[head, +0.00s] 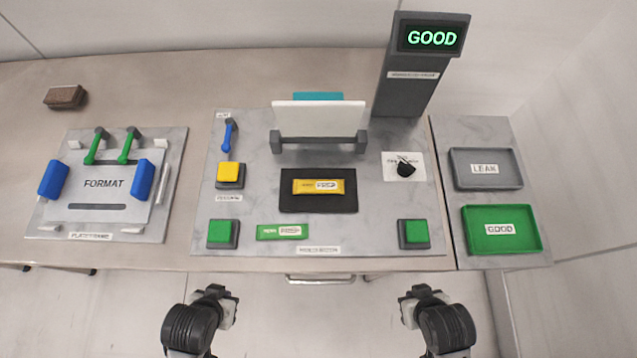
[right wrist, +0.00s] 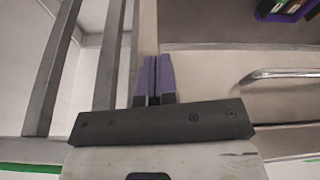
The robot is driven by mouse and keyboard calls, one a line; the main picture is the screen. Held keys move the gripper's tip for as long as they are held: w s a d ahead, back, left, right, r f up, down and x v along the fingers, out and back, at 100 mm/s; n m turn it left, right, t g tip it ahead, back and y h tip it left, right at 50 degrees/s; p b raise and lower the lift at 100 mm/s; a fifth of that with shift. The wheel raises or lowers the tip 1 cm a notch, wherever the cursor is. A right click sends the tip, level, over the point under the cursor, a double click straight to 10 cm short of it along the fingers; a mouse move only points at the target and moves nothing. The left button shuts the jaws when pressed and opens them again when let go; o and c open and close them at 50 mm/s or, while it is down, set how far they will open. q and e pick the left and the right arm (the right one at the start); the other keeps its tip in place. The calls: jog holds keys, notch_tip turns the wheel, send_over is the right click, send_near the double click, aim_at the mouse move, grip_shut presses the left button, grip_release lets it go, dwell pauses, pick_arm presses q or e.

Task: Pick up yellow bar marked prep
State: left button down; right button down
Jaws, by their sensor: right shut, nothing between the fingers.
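The yellow bar (head: 318,186) marked PREP lies flat on a black pad (head: 318,205) in the middle of the grey station plate. Both my grippers are in front of the table's front edge, apart from the bar. My left gripper (head: 212,293) is at the lower left of the head view; its fingers are too small to read. My right gripper (head: 420,294) is at the lower right. In the right wrist view its purple fingers (right wrist: 153,78) are together with nothing between them.
A green bar (head: 282,231) lies in front of the pad between two green buttons (head: 222,233) (head: 414,234). A raised white panel (head: 319,117) stands behind the pad. LEAK (head: 516,174) and GOOD (head: 533,240) trays are at the right. A FORMAT plate (head: 97,212) is at the left.

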jog(key=c, duration=0.7)
grip_release()
